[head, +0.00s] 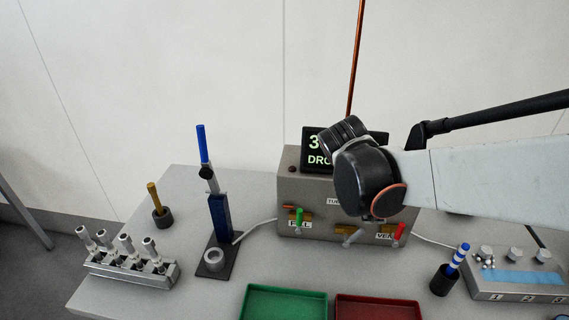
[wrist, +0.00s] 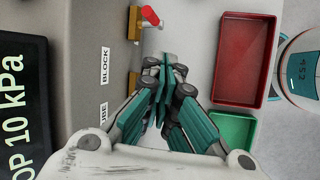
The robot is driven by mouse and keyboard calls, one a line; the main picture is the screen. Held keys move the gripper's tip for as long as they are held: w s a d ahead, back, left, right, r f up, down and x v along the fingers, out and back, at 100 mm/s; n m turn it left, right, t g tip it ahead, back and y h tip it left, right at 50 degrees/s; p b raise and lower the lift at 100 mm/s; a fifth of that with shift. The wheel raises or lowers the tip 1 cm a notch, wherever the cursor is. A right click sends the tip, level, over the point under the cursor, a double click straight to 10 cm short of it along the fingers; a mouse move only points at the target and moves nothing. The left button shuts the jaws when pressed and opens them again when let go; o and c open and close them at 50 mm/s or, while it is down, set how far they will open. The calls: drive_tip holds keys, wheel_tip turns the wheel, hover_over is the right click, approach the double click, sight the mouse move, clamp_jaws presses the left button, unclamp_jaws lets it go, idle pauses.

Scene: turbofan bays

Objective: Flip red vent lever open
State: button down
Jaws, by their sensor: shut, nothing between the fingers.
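The red vent lever (head: 399,232) is on the right of the grey box's (head: 315,190) front, beside a label that reads partly "VEN". In the wrist view the red lever (wrist: 150,15) shows at the top edge by a brass bracket (wrist: 134,22). My gripper (wrist: 165,75) is shut and empty in front of the box, below the red lever in that view and apart from it. In the head view my arm hides most of the gripper. A green lever (head: 298,217) is on the box's left; a grey lever-like piece (head: 352,236) shows between them.
A lit display (head: 320,150) tops the box. Green (head: 285,303) and red (head: 378,308) trays lie in front. A blue-striped rod in a black cup (head: 445,280) and a numbered panel (head: 515,280) stand right. A blue post stand (head: 217,225) is left.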

sight(399, 231)
drive_tip(key=shift+w+a+f+n+g+h+p, duration=0.2)
drive_tip(key=shift+w+a+f+n+g+h, duration=0.2)
drive_tip(key=shift+n+h, duration=0.3)
drive_tip(key=shift+w+a+f+n+g+h+p, duration=0.2)
drive_tip(key=shift+w+a+f+n+h, duration=0.1)
drive_tip(key=shift+w+n+h, duration=0.35)
drive_tip(key=shift+w+a+f+n+g+h+p, duration=0.15)
drive_tip(key=shift+w+a+f+n+g+h, duration=0.15)
drive_tip(key=shift+n+h, duration=0.4)
drive_tip(key=shift+d, duration=0.1)
drive_tip(key=b+x, duration=0.2)
drive_tip(key=x, duration=0.8)
drive_tip(key=shift+y, duration=0.25)
drive_tip(key=shift+s+r, duration=0.1)
